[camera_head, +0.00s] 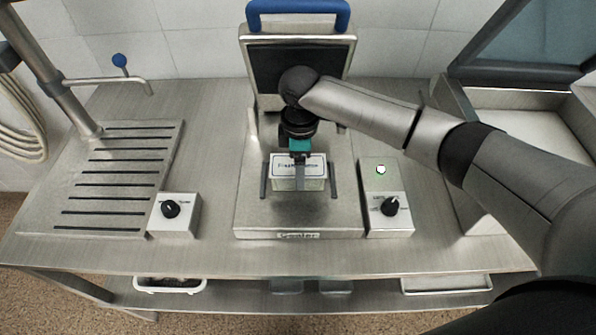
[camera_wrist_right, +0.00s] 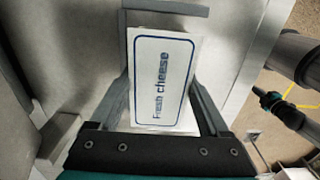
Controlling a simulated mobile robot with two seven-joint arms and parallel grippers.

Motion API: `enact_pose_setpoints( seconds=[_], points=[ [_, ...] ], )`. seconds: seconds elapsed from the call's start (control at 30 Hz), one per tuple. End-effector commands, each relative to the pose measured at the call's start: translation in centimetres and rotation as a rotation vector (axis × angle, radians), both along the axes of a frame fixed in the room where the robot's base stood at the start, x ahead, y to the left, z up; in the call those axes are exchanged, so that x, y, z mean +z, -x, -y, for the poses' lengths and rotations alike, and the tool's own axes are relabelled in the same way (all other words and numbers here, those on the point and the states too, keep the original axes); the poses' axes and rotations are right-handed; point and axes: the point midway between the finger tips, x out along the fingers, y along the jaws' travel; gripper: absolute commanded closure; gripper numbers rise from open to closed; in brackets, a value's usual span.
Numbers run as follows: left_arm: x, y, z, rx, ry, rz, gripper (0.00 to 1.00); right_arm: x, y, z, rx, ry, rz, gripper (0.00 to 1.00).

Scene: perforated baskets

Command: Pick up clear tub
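The tub (camera_head: 315,178) is a pale box with a white lid label edged in blue, reading "Fresh cheese" in the right wrist view (camera_wrist_right: 165,60). It sits upright between the guide bars of a steel device. My right gripper (camera_head: 299,172) points straight down over it, one finger in front and the other hidden behind. In the wrist view its two fingers (camera_wrist_right: 162,95) flank the tub's long sides, close against the edges. Whether they press on it is not clear. A teal and grey part, apparently my left gripper (camera_wrist_right: 270,103), shows at the right; its fingers are unclear.
Guide bars (camera_head: 333,180) stand close on both sides of the tub. A dark panel with a blue handle (camera_head: 298,8) rises behind. Knob boxes (camera_head: 174,214) and (camera_head: 390,212) flank the device. A slotted drainboard (camera_head: 120,175) lies left, a sink-like basin (camera_head: 530,128) right.

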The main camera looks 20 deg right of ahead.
Motion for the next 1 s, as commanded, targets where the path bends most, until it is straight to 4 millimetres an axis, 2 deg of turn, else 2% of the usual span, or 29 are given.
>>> enact_pose_setpoints(
  seconds=[0.07, 0.63, 0.87, 1.0],
  points=[
    [0.0, 0.2, 0.0, 0.000, -0.001, -0.003, 1.00, 0.0, 0.0, 0.0, 0.000, 0.000, 0.000, 0.30],
    [0.0, 0.4, 0.0, 0.001, 0.000, -0.007, 1.00, 0.1, 0.0, 0.0, 0.000, -0.001, 0.001, 0.94],
    [0.0, 0.4, 0.0, 0.001, 0.000, -0.007, 1.00, 0.2, -0.1, 0.0, 0.000, -0.001, 0.002, 0.95],
    [0.2, 0.4, 0.0, 0.001, -0.001, -0.008, 1.00, 1.6, -0.2, -0.1, 0.001, -0.003, 0.006, 0.95]
  ],
)
